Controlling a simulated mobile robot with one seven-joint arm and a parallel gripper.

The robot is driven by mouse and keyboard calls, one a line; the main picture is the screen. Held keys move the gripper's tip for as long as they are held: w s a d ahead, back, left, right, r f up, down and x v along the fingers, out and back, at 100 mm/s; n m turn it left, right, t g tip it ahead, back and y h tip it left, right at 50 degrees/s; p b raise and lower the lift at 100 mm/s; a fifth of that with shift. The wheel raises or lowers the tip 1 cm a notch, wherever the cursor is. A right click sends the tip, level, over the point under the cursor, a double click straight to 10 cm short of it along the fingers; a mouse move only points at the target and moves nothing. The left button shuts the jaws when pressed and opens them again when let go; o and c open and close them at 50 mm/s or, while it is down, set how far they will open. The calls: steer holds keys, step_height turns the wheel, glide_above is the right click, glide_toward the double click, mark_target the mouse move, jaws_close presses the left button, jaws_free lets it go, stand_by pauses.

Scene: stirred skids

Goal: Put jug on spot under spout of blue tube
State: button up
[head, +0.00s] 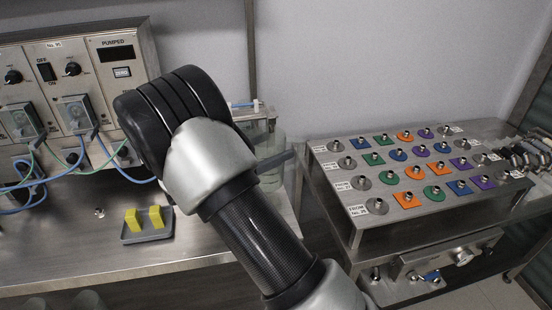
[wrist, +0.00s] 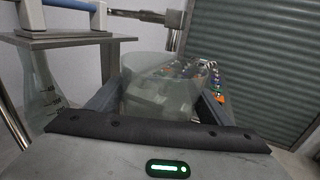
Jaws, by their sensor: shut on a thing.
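The jug (wrist: 150,72) is a clear, pale vessel in the wrist view. My gripper (wrist: 157,100) is shut on it, with a dark finger at each side. In the head view my arm hides most of the gripper; a dark finger (head: 275,161) shows beside clear glassware. A metal spout-like pipe end (wrist: 174,22) shows above and just right of the jug in the wrist view. A blue tube (head: 243,105) lies at the top of a small stand in the head view. The spot under the spout cannot be made out. I cannot tell whether the jug touches a surface.
A clear conical flask (wrist: 43,90) with markings stands left of my gripper, near a metal stand (wrist: 70,40). A pump panel (head: 105,85) and a grey tray (head: 125,237) with yellow blocks are at left. A metal skid (head: 335,205) with coloured fittings is at right.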

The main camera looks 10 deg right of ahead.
steer(key=f, duration=0.1)
steer(key=d+f, duration=0.1)
steer(key=f, duration=0.1)
steer(key=shift+d+b, duration=0.25)
steer(key=shift+b, duration=0.15)
steer(key=shift+f, duration=0.25)
steer(key=shift+f, duration=0.15)
steer(key=o, duration=1.2)
